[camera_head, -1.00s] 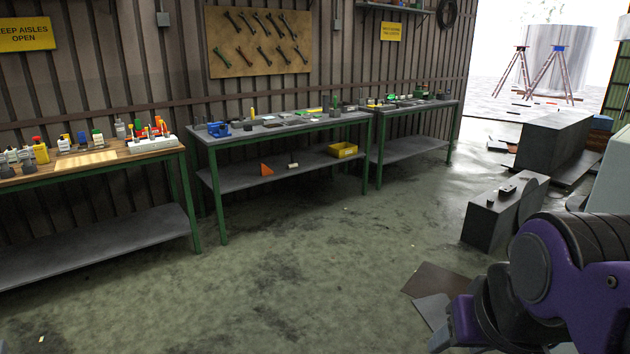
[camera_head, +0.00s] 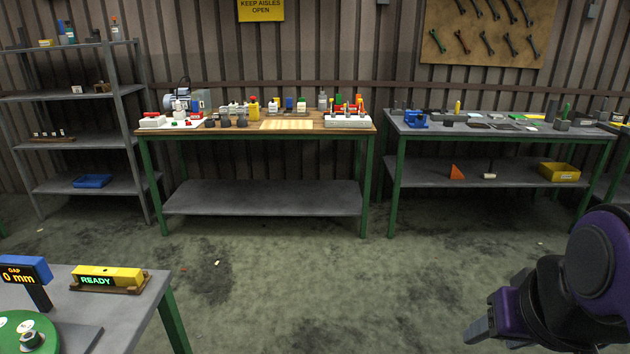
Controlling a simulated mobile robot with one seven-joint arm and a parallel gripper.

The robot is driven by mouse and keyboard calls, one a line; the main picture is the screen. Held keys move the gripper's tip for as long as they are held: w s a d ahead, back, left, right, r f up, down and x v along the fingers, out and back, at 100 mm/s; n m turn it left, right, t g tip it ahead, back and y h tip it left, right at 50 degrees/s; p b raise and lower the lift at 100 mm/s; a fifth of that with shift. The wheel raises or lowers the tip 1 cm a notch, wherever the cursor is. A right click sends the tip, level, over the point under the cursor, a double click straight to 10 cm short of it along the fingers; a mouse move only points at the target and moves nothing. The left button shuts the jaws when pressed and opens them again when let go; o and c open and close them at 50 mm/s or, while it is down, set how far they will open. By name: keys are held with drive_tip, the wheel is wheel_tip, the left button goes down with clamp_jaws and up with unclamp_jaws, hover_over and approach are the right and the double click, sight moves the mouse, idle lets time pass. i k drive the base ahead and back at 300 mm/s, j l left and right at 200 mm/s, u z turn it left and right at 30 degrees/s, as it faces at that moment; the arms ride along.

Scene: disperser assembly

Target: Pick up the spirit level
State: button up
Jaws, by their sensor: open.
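A yellow bar (camera_head: 112,272) with a lit green "READY" panel on its front lies in a brown holder on the near grey table at the lower left. It looks like the spirit level, but I cannot tell for certain. My gripper (camera_head: 482,330) is at the lower right, over the floor, open and far to the right of the yellow bar. Its fingers are partly hidden by my own wrist, and I see nothing held in it.
A blue display reading "GAP 0 mm" (camera_head: 25,270) and a green round part (camera_head: 22,335) stand beside the bar. A wooden-topped bench (camera_head: 190,131) and a grey bench (camera_head: 400,128) line the wall. Open floor (camera_head: 300,280) lies between.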

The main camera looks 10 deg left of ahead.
sight(92, 276)
drive_tip(key=i+u, duration=0.3)
drive_tip(key=i, duration=0.25)
drive_tip(key=i+u, duration=0.3)
drive_tip(key=i, duration=0.25)
drive_tip(key=i+u, duration=0.2)
drive_tip(key=u, duration=0.2)
drive_tip(key=i+u, duration=0.2)
drive_tip(key=u, duration=0.2)
drive_tip(key=i+l+u, duration=0.1)
drive_tip(key=u, duration=0.25)
drive_tip(key=i, duration=0.1)
